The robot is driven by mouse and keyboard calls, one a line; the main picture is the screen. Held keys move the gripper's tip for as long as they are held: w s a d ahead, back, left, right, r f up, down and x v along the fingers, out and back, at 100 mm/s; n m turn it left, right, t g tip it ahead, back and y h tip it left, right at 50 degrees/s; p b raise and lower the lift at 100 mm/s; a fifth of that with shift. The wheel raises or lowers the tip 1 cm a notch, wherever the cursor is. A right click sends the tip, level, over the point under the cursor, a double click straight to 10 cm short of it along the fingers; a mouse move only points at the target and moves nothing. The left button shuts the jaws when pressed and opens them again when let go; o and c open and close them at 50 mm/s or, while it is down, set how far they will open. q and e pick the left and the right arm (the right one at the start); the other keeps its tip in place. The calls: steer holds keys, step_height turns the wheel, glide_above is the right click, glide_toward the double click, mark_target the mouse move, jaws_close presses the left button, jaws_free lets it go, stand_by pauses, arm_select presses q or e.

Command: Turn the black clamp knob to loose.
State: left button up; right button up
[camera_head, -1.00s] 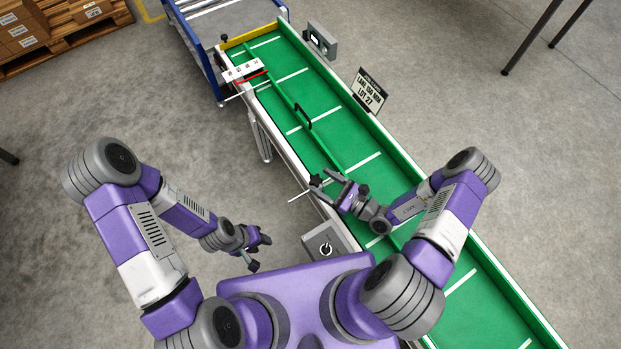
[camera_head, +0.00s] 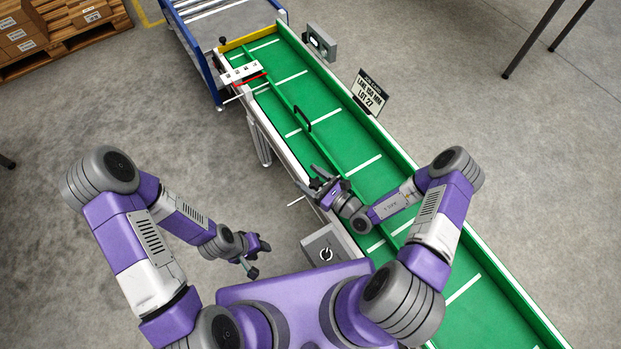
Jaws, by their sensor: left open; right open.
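A black clamp knob (camera_head: 315,183) sits at the near-left edge of the green conveyor, above a thin pale rod. My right gripper (camera_head: 310,178) is open over the conveyor's left rail. Its fingers appear on either side of the knob and partly hide it; I cannot tell whether they touch it. My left gripper (camera_head: 260,259) is open and empty above the floor, left of the grey switch box.
The green conveyor (camera_head: 365,130) has a guide rail with a black handle (camera_head: 298,119). Another black knob (camera_head: 223,40) is at its far corner. A grey box with a rotary switch (camera_head: 325,250) stands below my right gripper. A lane sign (camera_head: 369,92) stands at the right edge.

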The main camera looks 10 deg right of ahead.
mark_target(312, 188)
steer(key=c, duration=1)
steer(key=shift+o, duration=0.2)
